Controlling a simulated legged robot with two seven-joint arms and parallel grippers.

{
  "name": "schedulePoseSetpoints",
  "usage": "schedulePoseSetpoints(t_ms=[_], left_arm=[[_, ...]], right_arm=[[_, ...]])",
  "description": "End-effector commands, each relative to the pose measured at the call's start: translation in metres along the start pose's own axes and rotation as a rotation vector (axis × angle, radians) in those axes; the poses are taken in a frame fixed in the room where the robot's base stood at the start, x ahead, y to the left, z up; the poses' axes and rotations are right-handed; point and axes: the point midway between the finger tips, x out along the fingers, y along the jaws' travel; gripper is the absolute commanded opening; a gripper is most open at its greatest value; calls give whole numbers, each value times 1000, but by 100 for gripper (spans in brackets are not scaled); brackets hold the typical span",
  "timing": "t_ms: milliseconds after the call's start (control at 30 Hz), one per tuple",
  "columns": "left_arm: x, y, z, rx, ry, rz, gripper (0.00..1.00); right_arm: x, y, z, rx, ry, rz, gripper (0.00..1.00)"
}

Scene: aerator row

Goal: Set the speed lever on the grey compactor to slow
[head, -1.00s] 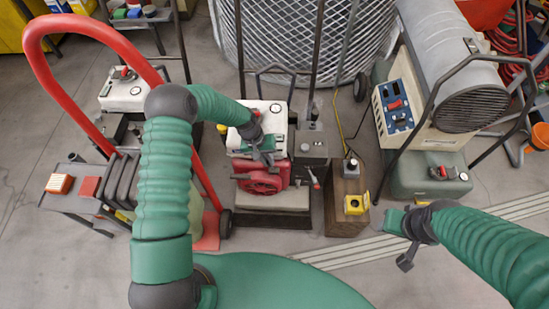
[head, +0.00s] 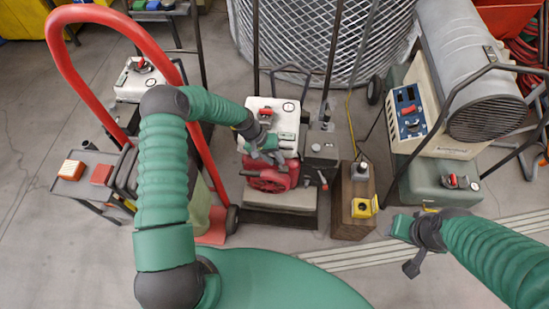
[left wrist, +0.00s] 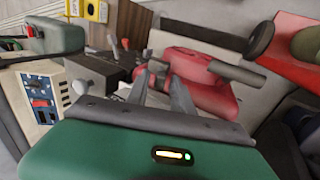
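The middle machine in the head view has a white top (head: 284,122), a red engine (head: 270,178) and a dark grey box (head: 321,150) on its right side. I take this to be the compactor. The box also shows in the left wrist view (left wrist: 98,72). My left gripper (head: 268,153) is above the red engine, left of the box. In the left wrist view its fingers (left wrist: 160,82) are apart and empty. My right gripper (head: 402,245) hangs low at the right; its finger gap is unclear.
A wooden block (head: 345,218) with a yellow switch box (head: 363,207) stands right of the machine. Further right is a grey heater (head: 470,85) with a blue panel (head: 408,110). A red hand-truck frame (head: 208,165) rises at the left.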

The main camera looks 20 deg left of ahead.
Motion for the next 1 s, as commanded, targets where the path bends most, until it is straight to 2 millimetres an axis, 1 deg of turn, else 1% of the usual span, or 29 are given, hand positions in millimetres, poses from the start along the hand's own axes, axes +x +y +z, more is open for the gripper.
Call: schedulePoseSetpoints(t_ms=[333, 433, 600, 700, 800, 1000], left_arm=[[-4, 0, 0, 0, 2, 0, 35], [-18, 1, -1, -1, 4, 0, 35], [-54, 1, -1, -1, 4, -1, 35], [-68, 0, -1, 0, 1, 0, 35], [-74, 0, -1, -1, 1, 0, 35], [-74, 0, -1, 0, 0, 1, 35]], right_arm=[[-1, 0, 0, 0, 0, 0, 41], [-7, 0, -2, 0, 0, 0, 41], [-17, 0, -4, 0, 0, 0, 41], [-20, 0, -5, 0, 0, 0, 41], [-21, 0, -5, 0, 0, 0, 41], [-20, 0, -5, 0, 0, 0, 41]])
